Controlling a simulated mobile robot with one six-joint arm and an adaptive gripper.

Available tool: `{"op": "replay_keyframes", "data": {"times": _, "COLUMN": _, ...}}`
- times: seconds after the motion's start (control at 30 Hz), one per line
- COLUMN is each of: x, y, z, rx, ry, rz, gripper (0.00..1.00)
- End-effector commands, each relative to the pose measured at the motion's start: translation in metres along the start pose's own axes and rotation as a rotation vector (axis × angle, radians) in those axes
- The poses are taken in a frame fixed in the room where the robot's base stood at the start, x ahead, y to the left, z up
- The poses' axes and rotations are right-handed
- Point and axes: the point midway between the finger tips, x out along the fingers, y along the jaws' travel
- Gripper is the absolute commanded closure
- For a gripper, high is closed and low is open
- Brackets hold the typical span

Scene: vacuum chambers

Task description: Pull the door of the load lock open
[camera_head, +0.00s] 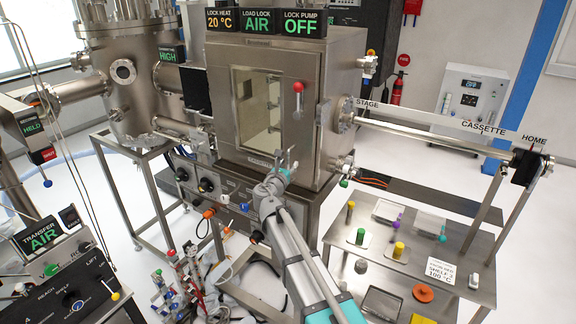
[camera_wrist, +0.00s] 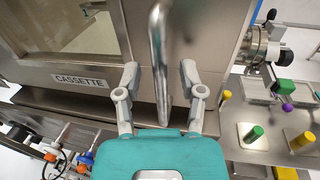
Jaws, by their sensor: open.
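The load lock (camera_head: 345,90) is a steel box. Its door (camera_head: 226,100), with a window, looks closed against the front. A lever with a red knob (camera_head: 298,88) is on the door's right side. My gripper (camera_head: 284,158) is in front of the door's lower right part, below the red knob. In the wrist view my gripper (camera_wrist: 160,92) is open, with one finger on each side of a curved, upright metal bar (camera_wrist: 158,60). The bar's lower end shows between the fingers; I cannot tell whether they touch it. The door's window (camera_wrist: 95,35) is at the upper left there.
A steel table (camera_head: 455,262) with coloured pegs and trays stands at the right. A metal rail (camera_head: 430,133) runs rightward from the lock. Red and blue fittings (camera_head: 180,285) stand at the lower left of my arm. A control panel (camera_head: 70,290) is at the far left.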

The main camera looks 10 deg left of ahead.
Motion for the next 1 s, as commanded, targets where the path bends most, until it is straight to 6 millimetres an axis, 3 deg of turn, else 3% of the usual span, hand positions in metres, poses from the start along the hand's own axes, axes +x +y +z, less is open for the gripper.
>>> {"op": "replay_keyframes", "data": {"times": 0.3, "x": 0.0013, "y": -0.0002, "z": 0.0000, "rx": 0.000, "ry": 0.000, "rz": 0.000, "gripper": 0.49}}
{"op": "replay_keyframes", "data": {"times": 0.6, "x": 0.0012, "y": -0.0001, "z": 0.0000, "rx": 0.000, "ry": 0.000, "rz": 0.000, "gripper": 1.00}}
{"op": "replay_keyframes", "data": {"times": 1.0, "x": 0.0009, "y": -0.0009, "z": 0.0000, "rx": 0.000, "ry": 0.000, "rz": -0.001, "gripper": 1.00}}
